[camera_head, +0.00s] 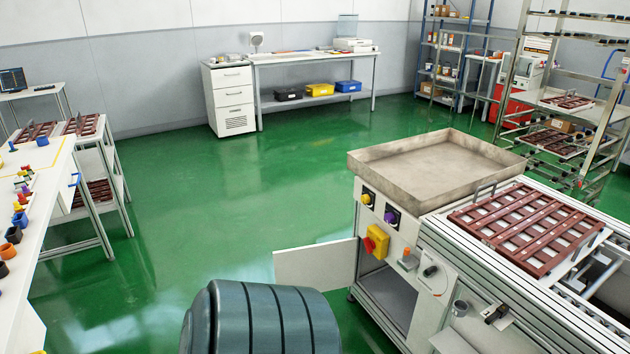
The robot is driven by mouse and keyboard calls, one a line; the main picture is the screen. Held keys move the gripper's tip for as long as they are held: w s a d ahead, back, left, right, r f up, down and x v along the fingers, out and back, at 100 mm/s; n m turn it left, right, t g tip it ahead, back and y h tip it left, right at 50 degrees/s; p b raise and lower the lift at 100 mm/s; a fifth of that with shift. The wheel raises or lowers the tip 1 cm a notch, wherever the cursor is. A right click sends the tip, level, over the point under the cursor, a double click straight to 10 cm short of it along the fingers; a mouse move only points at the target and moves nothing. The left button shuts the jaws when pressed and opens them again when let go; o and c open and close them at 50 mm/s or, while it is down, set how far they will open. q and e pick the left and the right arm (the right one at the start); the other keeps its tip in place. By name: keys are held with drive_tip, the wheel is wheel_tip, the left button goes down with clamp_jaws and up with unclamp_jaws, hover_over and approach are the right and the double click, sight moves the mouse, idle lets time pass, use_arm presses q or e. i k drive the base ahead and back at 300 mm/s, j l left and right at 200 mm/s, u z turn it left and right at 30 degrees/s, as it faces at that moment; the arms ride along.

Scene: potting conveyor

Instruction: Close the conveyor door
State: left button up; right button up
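The conveyor (404,235) stands at the right, with a metal frame and a front panel of knobs and switches. Its white door (316,264) stands open, swung out to the left from the cabinet front. The cabinet opening (388,294) beside it is uncovered and looks empty in the part I see. The door's hinge side meets the cabinet's left front edge. Neither of my grippers shows in the head view, so nothing of mine is seen touching the door.
A dark teal ribbed, rounded object (262,320) fills the bottom middle, in front of the door. A shallow tray (372,176) and a brown slatted rack (527,222) top the conveyor. A white bench (40,225) stands left. Green floor (215,220) between is clear.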

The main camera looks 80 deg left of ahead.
sight(324, 266)
drive_tip(key=u, duration=2.1)
drive_tip(key=i+u, duration=0.4)
drive_tip(key=i, duration=0.15)
drive_tip(key=i+l+u, duration=0.1)
drive_tip(key=i+u, duration=0.35)
drive_tip(key=i+j+u, duration=0.15)
drive_tip(key=i+u, duration=0.3)
drive_tip(key=i, duration=0.3)
drive_tip(key=i+l+u, duration=0.15)
drive_tip(key=i+u, duration=0.3)
drive_tip(key=i, duration=0.3)
drive_tip(key=i+z, duration=0.2)
drive_tip(key=i, duration=0.25)
drive_tip(key=i+j+z, duration=0.15)
drive_tip(key=i, duration=0.35)
drive_tip(key=i+z, duration=0.2)
drive_tip(key=i, duration=0.25)
drive_tip(key=i+z, duration=0.3)
drive_tip(key=i, duration=0.3)
drive_tip(key=i+j+z, duration=0.15)
drive_tip(key=i+z, duration=0.2)
drive_tip(key=i, duration=0.3)
